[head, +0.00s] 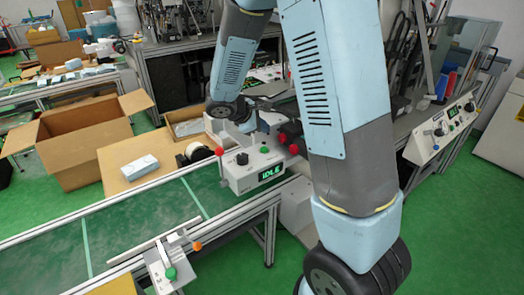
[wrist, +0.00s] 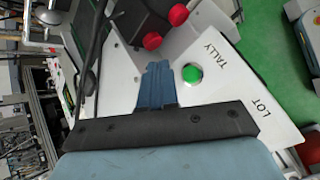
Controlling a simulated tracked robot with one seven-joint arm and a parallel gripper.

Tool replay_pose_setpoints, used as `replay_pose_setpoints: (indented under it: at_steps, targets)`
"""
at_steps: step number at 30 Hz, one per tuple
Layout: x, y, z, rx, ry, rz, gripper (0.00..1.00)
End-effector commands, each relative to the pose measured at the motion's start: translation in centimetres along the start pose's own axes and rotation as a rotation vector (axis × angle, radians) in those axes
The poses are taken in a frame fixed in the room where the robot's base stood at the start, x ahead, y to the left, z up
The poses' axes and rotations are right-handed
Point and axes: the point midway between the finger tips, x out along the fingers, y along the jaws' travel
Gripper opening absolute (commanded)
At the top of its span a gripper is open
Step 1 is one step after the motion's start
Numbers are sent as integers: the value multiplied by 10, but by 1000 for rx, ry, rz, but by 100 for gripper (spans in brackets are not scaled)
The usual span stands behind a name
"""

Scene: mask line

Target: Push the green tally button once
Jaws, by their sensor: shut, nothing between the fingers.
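The green tally button (wrist: 192,74) is a round domed button on a white panel (wrist: 228,92) in the wrist view, with the word TALLY printed beside it. My gripper (wrist: 157,70) is shut and empty, its blue fingers together over the panel. In the wrist view the button lies just to the right of the fingertips, not covered by them. I cannot tell the height of the fingertips above the panel.
Two red knobs (wrist: 152,41) on a black block stand near the fingers. A red ball-topped lever (head: 219,151) and a black knob (head: 242,158) are on the box. A green conveyor (head: 130,220) runs in front. An open carton (head: 75,140) stands at left.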

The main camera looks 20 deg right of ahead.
Motion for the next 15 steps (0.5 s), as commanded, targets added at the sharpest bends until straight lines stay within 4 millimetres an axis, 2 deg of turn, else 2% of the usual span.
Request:
replay_pose_setpoints:
  at_steps: [7,15]
  targets:
    - [21,-16,-16,-3,0,-1,0]
    - [35,-26,-26,-2,0,1,0]
